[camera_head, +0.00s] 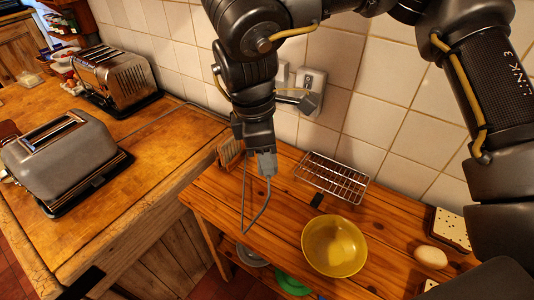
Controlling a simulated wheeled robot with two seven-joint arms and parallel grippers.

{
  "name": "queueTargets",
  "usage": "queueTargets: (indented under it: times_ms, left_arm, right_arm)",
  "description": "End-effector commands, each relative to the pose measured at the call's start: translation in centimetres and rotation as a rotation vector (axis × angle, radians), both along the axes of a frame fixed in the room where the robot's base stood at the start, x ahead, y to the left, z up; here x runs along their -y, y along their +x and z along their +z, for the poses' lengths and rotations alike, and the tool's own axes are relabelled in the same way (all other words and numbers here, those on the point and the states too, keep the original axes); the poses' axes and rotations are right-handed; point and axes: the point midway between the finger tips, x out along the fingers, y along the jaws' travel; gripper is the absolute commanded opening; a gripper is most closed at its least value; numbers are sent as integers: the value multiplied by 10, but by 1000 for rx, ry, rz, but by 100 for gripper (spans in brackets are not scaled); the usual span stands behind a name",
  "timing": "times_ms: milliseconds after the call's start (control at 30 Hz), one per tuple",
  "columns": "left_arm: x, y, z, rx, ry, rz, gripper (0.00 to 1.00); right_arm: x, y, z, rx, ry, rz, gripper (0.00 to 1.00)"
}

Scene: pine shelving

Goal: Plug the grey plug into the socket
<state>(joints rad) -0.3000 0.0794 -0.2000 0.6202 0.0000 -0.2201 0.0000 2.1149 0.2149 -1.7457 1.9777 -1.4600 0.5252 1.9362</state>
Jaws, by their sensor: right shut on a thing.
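My right gripper (260,148) points down in front of the tiled wall, above the left end of the pine shelf. It is shut on the grey plug (267,166), which hangs below the fingers with its grey cord looping down. The light wall socket (316,78) is up and to the right of the gripper, apart from the plug. A dark grey block (309,104) shows at the socket's lower part; I cannot tell exactly what it is. Part of another pale wall plate (282,72) shows beside my arm. My left gripper is not in view.
The pine shelf (385,222) carries a yellow bowl (335,246), a wire rack (332,176), an egg (431,257) and a brush (230,153). A grey toaster (65,158) and a chrome toaster (115,73) stand on the left worktop (150,150).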

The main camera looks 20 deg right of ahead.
Motion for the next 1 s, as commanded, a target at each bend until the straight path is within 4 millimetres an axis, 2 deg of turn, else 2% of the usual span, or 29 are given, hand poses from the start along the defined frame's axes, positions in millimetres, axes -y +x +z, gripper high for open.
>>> queueTargets:
  times_ms: [167, 400, 600, 800, 1000]
  left_arm:
    - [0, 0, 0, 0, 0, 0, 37]
    - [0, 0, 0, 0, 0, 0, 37]
    - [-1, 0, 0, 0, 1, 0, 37]
    - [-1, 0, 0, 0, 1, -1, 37]
    - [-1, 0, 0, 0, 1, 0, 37]
  right_arm:
    - [-21, 15, 0, 0, 0, -68, 16]
    - [-67, 48, 0, 1, -1, -223, 16]
    - [-95, 70, 0, 2, -1, -324, 16]
    - [-109, 81, 0, 0, -1, -376, 16]
    - [-114, 84, 0, 0, 0, -390, 16]
